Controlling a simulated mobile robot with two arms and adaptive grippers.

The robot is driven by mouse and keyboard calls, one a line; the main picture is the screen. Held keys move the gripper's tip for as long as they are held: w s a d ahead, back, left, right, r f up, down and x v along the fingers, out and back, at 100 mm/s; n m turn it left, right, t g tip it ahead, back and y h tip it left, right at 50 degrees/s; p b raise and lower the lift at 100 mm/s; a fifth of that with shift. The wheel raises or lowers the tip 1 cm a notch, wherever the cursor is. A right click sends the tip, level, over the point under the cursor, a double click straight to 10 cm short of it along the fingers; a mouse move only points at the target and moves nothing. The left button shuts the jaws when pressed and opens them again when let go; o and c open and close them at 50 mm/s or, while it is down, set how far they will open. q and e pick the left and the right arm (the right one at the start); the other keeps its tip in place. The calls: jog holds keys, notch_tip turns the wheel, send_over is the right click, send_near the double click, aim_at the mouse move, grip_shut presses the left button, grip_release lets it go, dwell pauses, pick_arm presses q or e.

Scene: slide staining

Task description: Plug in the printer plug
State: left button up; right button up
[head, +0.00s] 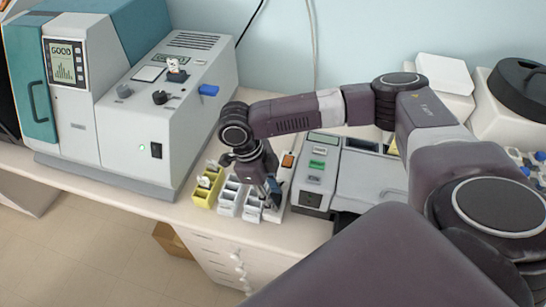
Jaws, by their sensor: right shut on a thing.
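My right gripper (271,198) points down at the bench's front edge, over the right side of a row of small trays. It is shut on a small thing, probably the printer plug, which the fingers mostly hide. A white power strip (279,212) with an orange switch (288,161) runs just right of and behind the gripper. Its sockets are too small and covered to make out, and I cannot tell whether the plug touches it. My left gripper is not in view.
Yellow (203,197) and white (227,203) slotted trays stand left of the gripper. A large teal and white machine (150,130) fills the left. A grey device with a green button (317,165) stands close on the right. A cable (312,50) hangs down the wall.

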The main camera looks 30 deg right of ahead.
jog(key=shift+p, duration=0.45)
jog(key=shift+f+b, duration=0.3)
jog(key=shift+f, duration=0.3)
dwell(0.5)
jog(key=o, duration=1.2)
jog(key=shift+c, duration=0.2)
jog(key=v, duration=1.2)
